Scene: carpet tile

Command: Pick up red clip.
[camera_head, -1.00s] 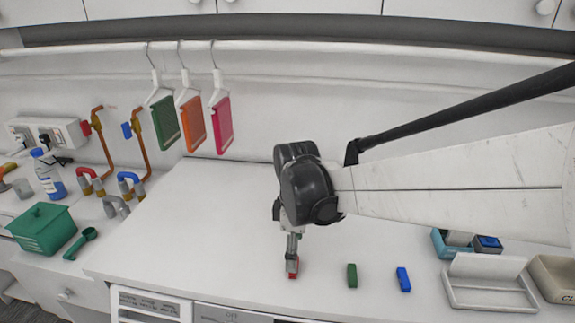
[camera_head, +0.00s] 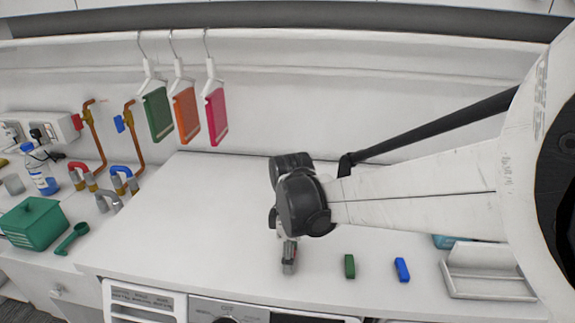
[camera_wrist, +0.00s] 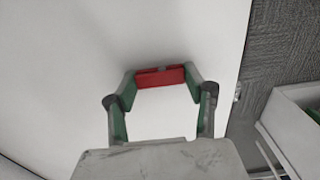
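The red clip (camera_wrist: 160,77) lies crosswise between my two fingertips in the wrist view. One fingertip meets each end of it and no gap shows. It has a small grey mark near the middle of its upper edge. In the head view my gripper (camera_head: 289,262) points down at the white worktop (camera_head: 200,220), left of the green clip, and its finger hides most or all of the red clip. I cannot tell whether the clip is still touching the worktop.
A green clip (camera_head: 350,266) and a blue clip (camera_head: 402,270) lie right of my gripper. A white tray (camera_head: 490,288) stands further right. A green box (camera_head: 35,225) and green scoop (camera_head: 72,238) are at left. The worktop left of my gripper is clear.

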